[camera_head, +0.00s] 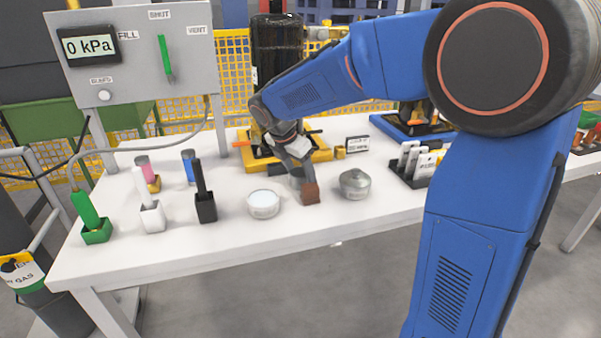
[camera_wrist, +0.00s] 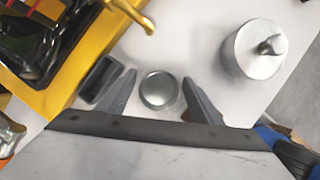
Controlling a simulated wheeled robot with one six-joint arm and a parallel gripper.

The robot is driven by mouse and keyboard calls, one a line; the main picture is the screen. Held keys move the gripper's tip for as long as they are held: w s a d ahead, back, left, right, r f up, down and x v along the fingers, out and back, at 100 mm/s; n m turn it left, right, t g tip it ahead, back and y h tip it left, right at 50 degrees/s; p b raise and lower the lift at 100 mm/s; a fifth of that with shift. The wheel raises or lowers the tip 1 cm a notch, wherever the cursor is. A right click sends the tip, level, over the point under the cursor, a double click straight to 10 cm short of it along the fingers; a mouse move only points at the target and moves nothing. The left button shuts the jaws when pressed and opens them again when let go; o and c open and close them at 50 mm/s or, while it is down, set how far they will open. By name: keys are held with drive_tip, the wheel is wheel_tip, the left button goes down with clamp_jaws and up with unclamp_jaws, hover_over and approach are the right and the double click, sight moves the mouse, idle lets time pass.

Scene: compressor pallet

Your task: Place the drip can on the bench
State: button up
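A small round grey metal can, seemingly the drip can (camera_wrist: 158,90), is between the two fingers of my gripper (camera_wrist: 160,97) in the wrist view. White surface shows between the can and each finger, so the gripper is open around it. In the head view my gripper (camera_head: 300,172) is low over the white bench (camera_head: 390,205), and the can is mostly hidden behind it. I cannot tell whether the can rests on the bench or is raised. A lidded silver pot (camera_head: 355,184) stands to the right; it also shows in the wrist view (camera_wrist: 250,55).
A brown block (camera_head: 310,194) is close to my gripper. A white-topped round tin (camera_head: 263,204) stands to its left. The yellow pallet (camera_head: 318,155) is just behind. Coloured handles in holders (camera_head: 150,214) fill the left side. The front right bench edge is clear.

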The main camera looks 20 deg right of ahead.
drive_tip(key=v, duration=1.2)
drive_tip(key=shift+r, duration=0.2)
